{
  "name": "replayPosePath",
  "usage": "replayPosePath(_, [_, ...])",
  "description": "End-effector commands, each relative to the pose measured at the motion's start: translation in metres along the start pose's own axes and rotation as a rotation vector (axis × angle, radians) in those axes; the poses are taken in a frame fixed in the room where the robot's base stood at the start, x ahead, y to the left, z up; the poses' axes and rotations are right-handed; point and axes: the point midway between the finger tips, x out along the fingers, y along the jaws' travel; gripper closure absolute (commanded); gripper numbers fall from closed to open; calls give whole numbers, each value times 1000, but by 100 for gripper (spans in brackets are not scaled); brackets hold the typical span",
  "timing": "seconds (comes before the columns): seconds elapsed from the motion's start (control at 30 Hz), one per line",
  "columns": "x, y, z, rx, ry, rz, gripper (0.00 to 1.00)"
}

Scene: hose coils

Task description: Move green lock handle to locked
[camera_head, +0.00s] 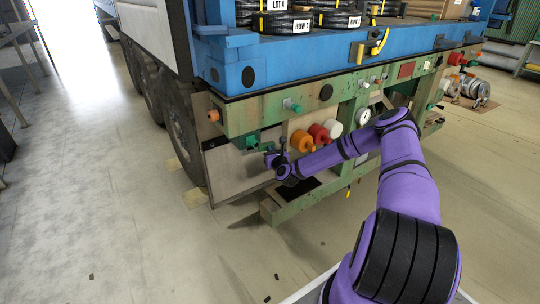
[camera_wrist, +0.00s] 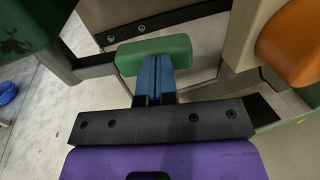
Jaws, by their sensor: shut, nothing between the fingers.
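The green lock handle (camera_wrist: 140,52) is a rounded green block across the upper middle of the wrist view. In the head view a green fitting (camera_head: 251,140), seemingly this handle, sits low on the green frame, above a grey metal plate. My gripper (camera_wrist: 155,62) has its two blue fingers shut together, with nothing between them. Their tips overlap the middle of the handle's lower edge in the wrist view; whether they touch it I cannot tell. In the head view my gripper (camera_head: 270,159) is small and dark, just below and right of the green fitting.
Orange, red and white round knobs (camera_head: 301,141) stick out right of my gripper; an orange one (camera_wrist: 290,45) is close in the wrist view. A gauge (camera_head: 363,116) is further right. A wheel (camera_head: 181,130) is left.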

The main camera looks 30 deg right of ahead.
Motion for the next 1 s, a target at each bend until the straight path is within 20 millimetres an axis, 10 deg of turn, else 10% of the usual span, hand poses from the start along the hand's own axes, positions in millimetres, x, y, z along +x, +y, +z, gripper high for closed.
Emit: replayPosePath(1.0, [28,-4,2,1,-3,-4,100])
